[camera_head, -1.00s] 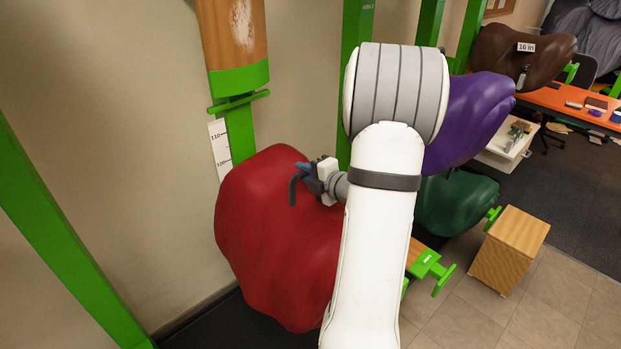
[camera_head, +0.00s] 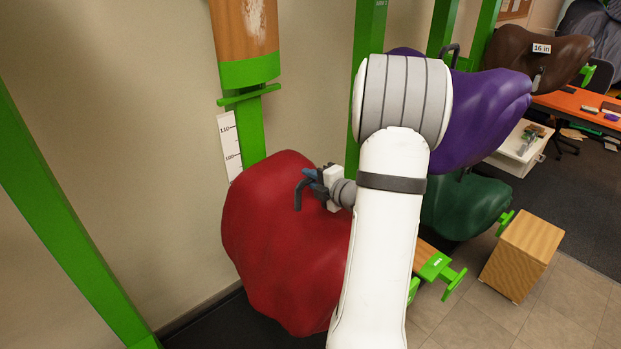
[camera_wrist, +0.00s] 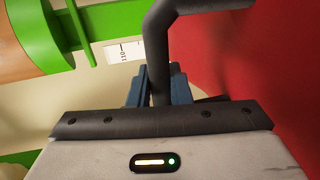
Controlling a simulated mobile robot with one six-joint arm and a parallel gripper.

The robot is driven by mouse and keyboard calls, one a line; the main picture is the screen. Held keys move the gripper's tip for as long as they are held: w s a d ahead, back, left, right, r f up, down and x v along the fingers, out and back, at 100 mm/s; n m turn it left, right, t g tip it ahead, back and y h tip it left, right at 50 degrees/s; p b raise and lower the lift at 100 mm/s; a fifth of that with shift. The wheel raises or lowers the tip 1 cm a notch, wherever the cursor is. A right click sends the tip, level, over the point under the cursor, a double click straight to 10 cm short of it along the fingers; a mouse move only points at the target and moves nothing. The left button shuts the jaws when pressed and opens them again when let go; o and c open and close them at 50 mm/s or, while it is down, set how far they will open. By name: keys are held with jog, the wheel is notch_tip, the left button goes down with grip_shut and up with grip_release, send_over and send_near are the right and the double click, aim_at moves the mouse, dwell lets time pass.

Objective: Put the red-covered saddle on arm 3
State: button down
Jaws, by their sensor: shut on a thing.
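The red-covered saddle (camera_head: 285,245) hangs in front of the wall, left of my arm in the head view. Its red cover (camera_wrist: 285,70) fills the right side of the wrist view. My gripper (camera_head: 306,180) is at the saddle's top right and is shut on its dark handle (camera_head: 298,195). In the wrist view the blue fingers (camera_wrist: 158,85) close around the dark bar (camera_wrist: 158,50). Above the saddle is a wooden arm with a green end (camera_head: 250,70) on a green post. I cannot read a number for arm 3. My arm hides part of the saddle's right side.
A purple saddle (camera_head: 485,110) and a green saddle (camera_head: 465,208) hang on the right behind my arm. A brown saddle (camera_head: 535,55) is farther back. A wooden block (camera_head: 522,255) stands at the lower right, near a green bracket (camera_head: 440,270). A green post (camera_head: 60,210) slants at the left.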

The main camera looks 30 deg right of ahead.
jog(key=c, duration=1.3)
grip_release()
jog(key=shift+o, duration=0.2)
jog(key=shift+f, duration=0.15)
jog(key=b+v, duration=0.1)
jog(key=v, duration=0.7)
jog(key=s+a+r+n+g+y, duration=0.1)
jog(key=s+a+n+g+y, duration=0.2)
jog(key=a+n, duration=0.8)
jog(key=s+a+r+n+g+y, duration=0.1)
jog(key=a+n+g+y, duration=0.3)
jog(key=a+n, duration=0.65)
jog(key=s+a+r+n+g+h, duration=0.1)
jog(key=s+n+h, duration=0.3)
jog(key=n, duration=1.1)
jog(key=s+a+r+n+g+h, duration=0.1)
jog(key=s+a+n+g+h, duration=0.2)
jog(key=s+n, duration=0.5)
jog(key=n+g+h, duration=0.1)
jog(key=n+h, duration=0.1)
jog(key=n, duration=0.5)
jog(key=shift+s+r+n, duration=0.2)
jog(key=shift+r+n, duration=0.05)
jog(key=shift+n, duration=0.1)
